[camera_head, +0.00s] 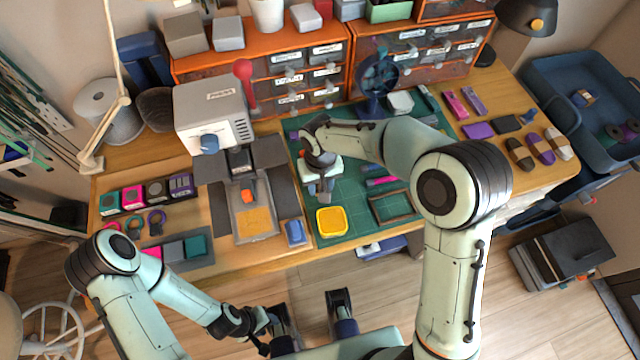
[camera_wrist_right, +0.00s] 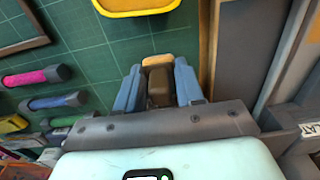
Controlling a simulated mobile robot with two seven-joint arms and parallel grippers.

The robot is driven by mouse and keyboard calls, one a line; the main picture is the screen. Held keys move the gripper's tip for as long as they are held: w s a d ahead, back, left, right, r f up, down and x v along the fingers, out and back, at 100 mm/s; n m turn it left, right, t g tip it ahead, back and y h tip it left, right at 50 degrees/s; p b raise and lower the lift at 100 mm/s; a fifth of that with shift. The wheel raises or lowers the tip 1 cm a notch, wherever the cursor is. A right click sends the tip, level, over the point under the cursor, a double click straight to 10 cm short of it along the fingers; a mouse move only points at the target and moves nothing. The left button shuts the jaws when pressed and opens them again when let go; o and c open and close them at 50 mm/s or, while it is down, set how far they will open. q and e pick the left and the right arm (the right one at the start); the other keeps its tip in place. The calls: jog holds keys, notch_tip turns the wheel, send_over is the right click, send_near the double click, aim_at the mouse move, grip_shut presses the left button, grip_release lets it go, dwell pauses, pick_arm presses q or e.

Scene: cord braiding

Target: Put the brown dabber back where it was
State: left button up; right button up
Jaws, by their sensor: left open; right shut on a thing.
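The brown dabber (camera_wrist_right: 158,88) shows in the right wrist view, with a tan end (camera_wrist_right: 157,61) pointing away from the wrist. My right gripper (camera_wrist_right: 158,84) is shut on it, one blue-grey finger on each side. In the head view my right gripper (camera_head: 322,188) is over the left part of the green mat (camera_head: 350,200), just above the yellow dish; the dabber cannot be made out there. A pink-bodied dabber (camera_wrist_right: 38,76) and a blue one (camera_wrist_right: 55,102) lie on the mat side by side. My left gripper (camera_head: 270,328) is open and empty, in front of the table.
The yellow dish (camera_head: 331,221) is close to my right gripper. An empty dark frame (camera_head: 392,206) lies to its right. A blue fan (camera_head: 377,80) and drawer cabinets (camera_head: 300,70) stand behind. A grey press (camera_head: 213,115) is at the left. Bare mat lies between dish and frame.

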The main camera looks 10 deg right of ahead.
jog(key=shift+f, duration=0.25)
jog(key=shift+f, duration=0.1)
jog(key=shift+f, duration=0.15)
jog(key=o, duration=0.9)
jog(key=shift+o, duration=0.2)
jog(key=shift+r, duration=0.2)
jog(key=shift+r, duration=0.35)
notch_tip(320, 180, up, 12)
jog(key=shift+f+p, duration=0.25)
jog(key=shift+p, duration=0.7)
